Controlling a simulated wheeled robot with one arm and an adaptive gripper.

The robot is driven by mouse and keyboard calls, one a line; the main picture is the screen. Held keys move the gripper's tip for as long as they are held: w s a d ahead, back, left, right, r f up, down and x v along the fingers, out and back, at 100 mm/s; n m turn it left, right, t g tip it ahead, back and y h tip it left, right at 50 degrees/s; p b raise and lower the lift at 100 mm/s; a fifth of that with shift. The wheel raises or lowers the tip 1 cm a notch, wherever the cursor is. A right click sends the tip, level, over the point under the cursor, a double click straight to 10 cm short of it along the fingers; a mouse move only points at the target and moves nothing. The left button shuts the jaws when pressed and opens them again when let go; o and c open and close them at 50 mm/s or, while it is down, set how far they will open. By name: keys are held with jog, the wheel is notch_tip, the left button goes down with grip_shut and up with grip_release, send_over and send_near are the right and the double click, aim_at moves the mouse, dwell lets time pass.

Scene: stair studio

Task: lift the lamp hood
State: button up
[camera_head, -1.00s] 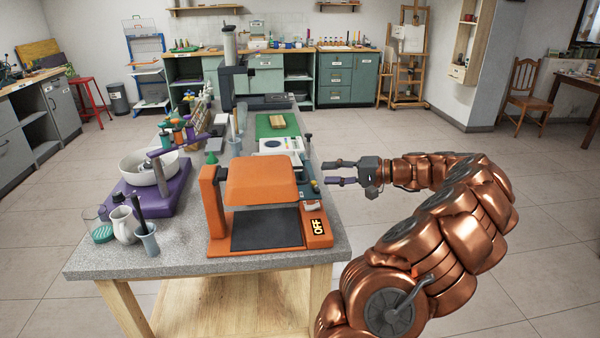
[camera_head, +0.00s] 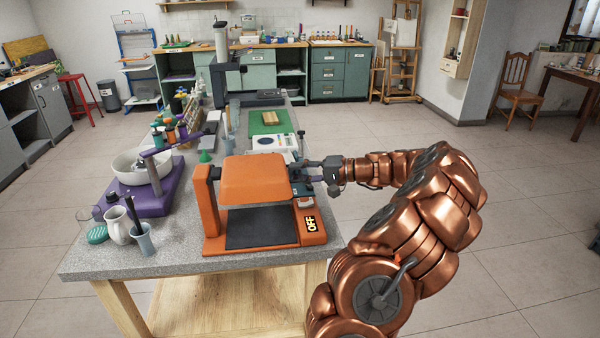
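The orange lamp hood (camera_head: 253,180) is on a post at the left of its orange base (camera_head: 312,231). It hangs roughly level over the dark pad (camera_head: 262,228), with a gap below it. My gripper (camera_head: 298,176) is at the hood's right edge, reaching in from the right. Its fingers are small and partly overlap the hood's edge and a dark part there. I cannot tell whether they touch or grip it.
A purple device with a white bowl (camera_head: 132,168) stands at the left of the grey worktop (camera_head: 195,257). A white jug (camera_head: 118,225) and a cup with tools (camera_head: 143,240) stand at the front left. A white scale (camera_head: 273,144) and green mat (camera_head: 272,122) lie behind the lamp.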

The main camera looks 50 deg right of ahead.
grip_shut()
dwell(0.3)
